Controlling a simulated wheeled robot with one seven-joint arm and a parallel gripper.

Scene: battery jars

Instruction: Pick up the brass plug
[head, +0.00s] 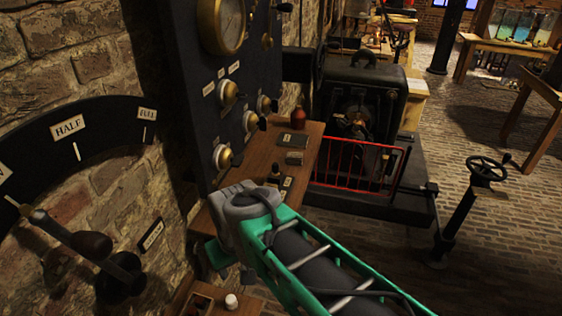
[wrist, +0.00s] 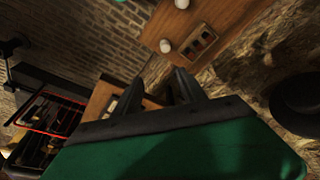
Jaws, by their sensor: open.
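My gripper (wrist: 160,84) shows in the wrist view as two dark fingers standing apart, with nothing visible between them. In the head view my arm's end covers part of the wooden shelf (head: 312,135), and the fingertips cannot be made out. I cannot pick out the brass plug for certain in either view. A small dark upright piece (head: 274,172) stands on that shelf beside pale labels, too small to identify. In the wrist view a lower wooden shelf (wrist: 235,14) holds a small tray (wrist: 192,50) with several small coloured pieces, apart from the fingers.
A dark panel (head: 185,60) with gauge and brass knobs rises left of the shelf. A red bottle (head: 298,117) stands on the shelf. A red railing (head: 350,143) fronts a dark machine.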

